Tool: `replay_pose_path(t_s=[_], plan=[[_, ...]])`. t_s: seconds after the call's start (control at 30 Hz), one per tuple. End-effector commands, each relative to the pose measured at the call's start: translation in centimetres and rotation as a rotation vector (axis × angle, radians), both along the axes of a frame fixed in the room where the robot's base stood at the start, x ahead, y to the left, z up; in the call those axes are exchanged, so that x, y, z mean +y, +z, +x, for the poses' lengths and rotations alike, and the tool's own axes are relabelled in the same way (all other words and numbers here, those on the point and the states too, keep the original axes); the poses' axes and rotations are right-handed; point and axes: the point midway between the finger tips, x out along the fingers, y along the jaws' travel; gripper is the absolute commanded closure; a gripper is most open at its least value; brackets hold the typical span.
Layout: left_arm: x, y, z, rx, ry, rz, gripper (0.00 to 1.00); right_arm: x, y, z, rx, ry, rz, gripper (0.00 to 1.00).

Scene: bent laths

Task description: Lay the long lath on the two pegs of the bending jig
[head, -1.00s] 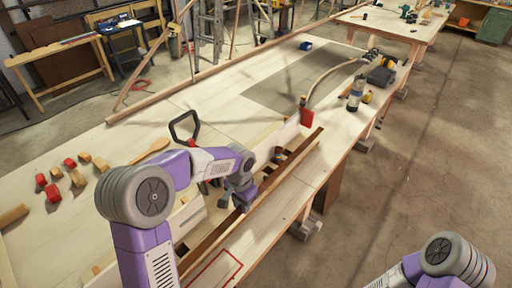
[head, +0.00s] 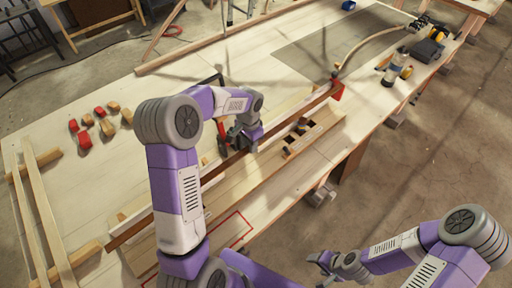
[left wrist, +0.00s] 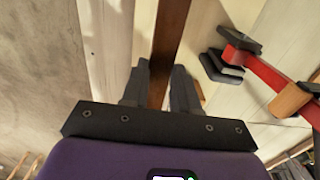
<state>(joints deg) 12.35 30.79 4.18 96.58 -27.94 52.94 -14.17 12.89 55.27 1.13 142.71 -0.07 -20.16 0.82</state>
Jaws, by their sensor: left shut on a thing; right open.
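The long lath is a dark brown strip (head: 222,168) running diagonally in the head view, from the lower left up to near a red block. My left gripper (head: 247,136) is shut on it near its middle; the left wrist view shows the lath (left wrist: 169,40) between the two fingers (left wrist: 160,88). Whether the lath touches anything beneath it I cannot tell. A pale wooden piece with dark blocks (head: 312,137), perhaps part of the bending jig, lies to the right of the lath. I cannot make out the two pegs clearly. My right gripper (head: 332,262) is open and empty, beyond the bench's front edge.
Red and wooden blocks (head: 84,140) lie on the left of the bench. Pale strips (head: 38,215) lie at the far left. A red clamp (left wrist: 260,70) is beside the lath. A bottle (head: 392,70) and tools stand far right. A red outline (head: 236,222) marks the near edge.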

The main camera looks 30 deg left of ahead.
Motion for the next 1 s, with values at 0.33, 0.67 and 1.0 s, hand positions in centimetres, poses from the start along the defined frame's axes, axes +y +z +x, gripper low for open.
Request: replay_pose_path(t_s=[0.33, 0.67, 1.0], plan=[[1.9, -2.6, 0.7, 0.000, -0.002, 0.000, 1.00, 0.0, -1.3, 0.0, 0.000, 0.000, 0.000, 0.41], [1.8, -6.5, 0.8, 0.000, -0.001, -0.001, 1.00, 0.0, -3.9, 0.0, 0.000, 0.000, 0.000, 0.41], [1.8, -8.3, 0.8, -0.001, -0.001, 0.000, 1.00, 0.0, -5.3, 0.0, 0.000, 0.000, 0.000, 0.41]])
